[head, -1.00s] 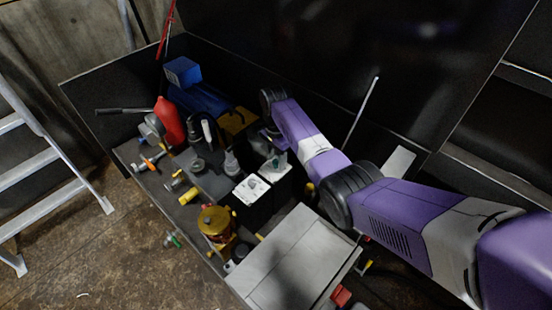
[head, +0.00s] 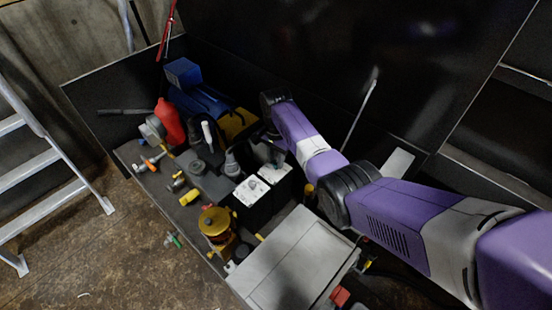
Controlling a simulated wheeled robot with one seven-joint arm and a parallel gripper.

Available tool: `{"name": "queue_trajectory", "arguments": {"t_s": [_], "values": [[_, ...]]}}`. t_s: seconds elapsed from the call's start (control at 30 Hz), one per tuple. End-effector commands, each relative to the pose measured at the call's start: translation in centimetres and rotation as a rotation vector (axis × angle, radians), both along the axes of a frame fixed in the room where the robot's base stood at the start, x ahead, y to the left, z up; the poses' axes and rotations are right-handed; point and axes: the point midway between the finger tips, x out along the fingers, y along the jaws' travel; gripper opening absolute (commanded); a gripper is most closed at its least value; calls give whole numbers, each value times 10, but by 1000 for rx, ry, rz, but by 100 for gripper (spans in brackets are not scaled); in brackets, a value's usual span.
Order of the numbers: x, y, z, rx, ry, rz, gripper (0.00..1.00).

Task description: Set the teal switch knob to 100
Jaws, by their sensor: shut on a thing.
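Two black boxes with white tops stand side by side at the middle of the bench. The teal switch knob (head: 274,164) sits on the rear right box (head: 275,175); little of it shows, and its pointer and scale cannot be read. My purple and white arm comes in from the right. My dark gripper (head: 272,155) is over this box, shut on the knob; the fingers are small and dim in the shadow. The front left box (head: 251,190) carries small light switch parts on its white top.
A grey flat-topped case (head: 290,262) stands in front of the boxes. A brass cylinder (head: 214,222) is to the left. Dark walls rise behind.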

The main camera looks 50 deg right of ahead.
Motion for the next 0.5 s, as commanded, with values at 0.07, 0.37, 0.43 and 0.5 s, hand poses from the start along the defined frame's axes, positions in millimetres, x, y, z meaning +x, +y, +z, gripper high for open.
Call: {"name": "queue_trajectory", "arguments": {"t_s": [0.07,0.37,0.43,0.5], "values": [[0,1,1,2,2,72,0],[0,1,1,2,1,358,0],[-1,1,1,2,2,424,0],[-1,1,1,2,2,490,0]]}}
